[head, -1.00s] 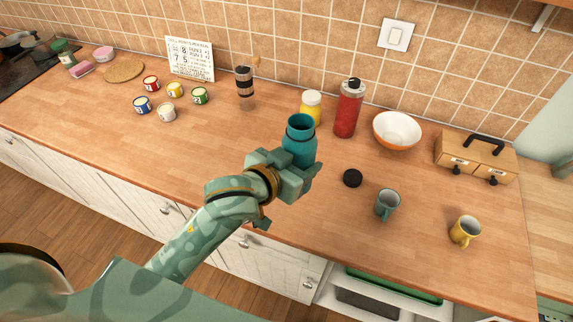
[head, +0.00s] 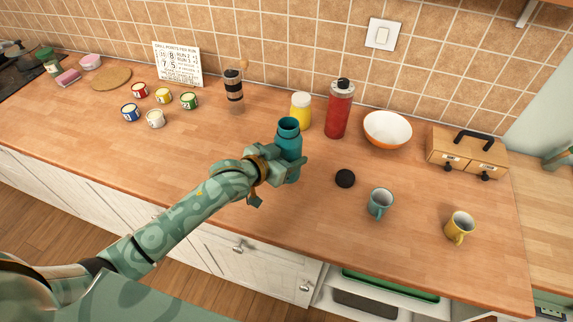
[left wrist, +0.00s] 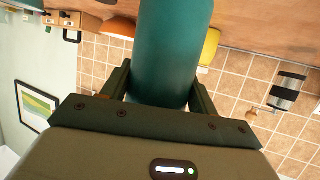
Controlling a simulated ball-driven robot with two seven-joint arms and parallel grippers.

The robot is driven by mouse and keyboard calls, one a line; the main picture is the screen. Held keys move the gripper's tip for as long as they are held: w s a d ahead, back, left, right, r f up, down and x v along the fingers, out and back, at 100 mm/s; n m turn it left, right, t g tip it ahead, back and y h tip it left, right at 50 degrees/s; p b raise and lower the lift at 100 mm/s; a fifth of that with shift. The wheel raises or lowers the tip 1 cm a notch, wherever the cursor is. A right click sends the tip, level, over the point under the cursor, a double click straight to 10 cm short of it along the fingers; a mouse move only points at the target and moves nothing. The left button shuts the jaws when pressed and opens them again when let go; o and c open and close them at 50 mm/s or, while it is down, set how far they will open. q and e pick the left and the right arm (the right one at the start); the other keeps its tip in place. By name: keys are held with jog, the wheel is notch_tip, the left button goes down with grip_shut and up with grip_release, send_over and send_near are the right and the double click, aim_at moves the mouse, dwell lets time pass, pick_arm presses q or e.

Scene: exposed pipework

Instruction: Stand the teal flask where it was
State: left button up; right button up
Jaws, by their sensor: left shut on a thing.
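The teal flask (head: 289,139) is open at the top, without a lid, and upright in the head view. My left gripper (head: 287,171) is shut on it, around its lower body. The flask also fills the upper middle of the left wrist view (left wrist: 172,50), between the two fingers (left wrist: 160,95). Whether its base touches the counter is hard to tell, as the gripper hides part of it. A black round lid (head: 345,178) lies on the counter to the right of the flask. My right gripper is not in view.
Behind the flask stand a yellow jar with a white lid (head: 301,112) and a red flask (head: 339,110). A white-and-orange bowl (head: 387,129), a teal mug (head: 380,203) and a yellow mug (head: 459,228) are to the right.

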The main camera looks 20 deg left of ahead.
pick_arm(q)
jog(key=shift+w+a+f, duration=0.3)
jog(key=shift+w+f, duration=0.1)
jog(key=shift+f, duration=0.05)
notch_tip(320, 180, down, 3)
jog(key=shift+f+b, duration=0.1)
jog(key=shift+b, duration=0.55)
jog(key=o, duration=1.4)
jog(key=shift+s, duration=0.1)
jog(key=p+v, duration=0.2)
jog(key=v, duration=1)
jog(key=shift+p, duration=0.4)
